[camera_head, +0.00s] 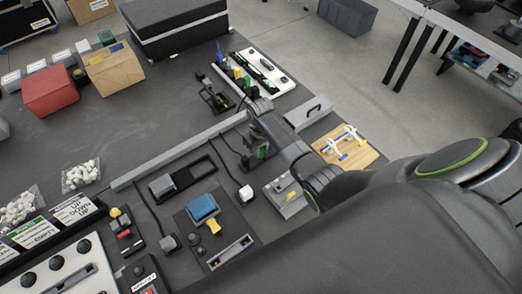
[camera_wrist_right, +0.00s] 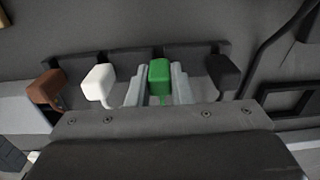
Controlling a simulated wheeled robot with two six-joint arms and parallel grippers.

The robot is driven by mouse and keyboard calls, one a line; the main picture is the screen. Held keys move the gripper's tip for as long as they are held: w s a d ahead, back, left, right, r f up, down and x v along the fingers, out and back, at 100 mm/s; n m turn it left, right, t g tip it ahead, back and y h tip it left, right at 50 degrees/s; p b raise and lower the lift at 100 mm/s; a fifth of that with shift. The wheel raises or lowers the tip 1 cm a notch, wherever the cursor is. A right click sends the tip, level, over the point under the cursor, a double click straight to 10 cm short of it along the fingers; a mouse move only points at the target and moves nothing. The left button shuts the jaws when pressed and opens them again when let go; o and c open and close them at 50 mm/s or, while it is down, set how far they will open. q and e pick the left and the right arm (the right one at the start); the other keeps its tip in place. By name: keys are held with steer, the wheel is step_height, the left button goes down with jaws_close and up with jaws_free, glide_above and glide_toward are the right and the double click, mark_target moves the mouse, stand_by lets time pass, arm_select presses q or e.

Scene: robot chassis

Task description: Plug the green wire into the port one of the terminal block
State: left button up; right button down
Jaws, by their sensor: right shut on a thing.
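The green plug of the green wire (camera_wrist_right: 159,77) sits between the two grey fingers of my right gripper (camera_wrist_right: 159,88) in the right wrist view. The fingers are shut on its sides. It is in line with the other plugs at a dark rack (camera_wrist_right: 135,58); whether it is lifted clear I cannot tell. In the head view a small green patch (camera_head: 262,152) shows under my right wrist. A white panel (camera_head: 285,82) with dark strips and coloured plugs stands beyond my arm; I cannot make out a port one. My left gripper is out of view.
A brown plug (camera_wrist_right: 44,88) and a white plug (camera_wrist_right: 98,82) are left of the green one, a black plug (camera_wrist_right: 222,72) right. A grey rail (camera_head: 165,160), a blue block (camera_head: 202,208) and a wooden board (camera_head: 350,158) lie around the arm. Bare table (camera_head: 135,130) is left.

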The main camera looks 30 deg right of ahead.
step_height(320, 180, up, 10)
steer(key=shift+r, duration=0.1)
steer(key=shift+r+p, duration=0.65)
steer(key=shift+p, duration=0.15)
steer(key=s+a+f+p, duration=0.1)
steer(key=s+p, duration=0.5)
steer(key=s, duration=0.8)
steer(key=shift+a+f+p, duration=0.15)
steer(key=shift+f+p, duration=0.25)
steer(key=shift+f, duration=0.15)
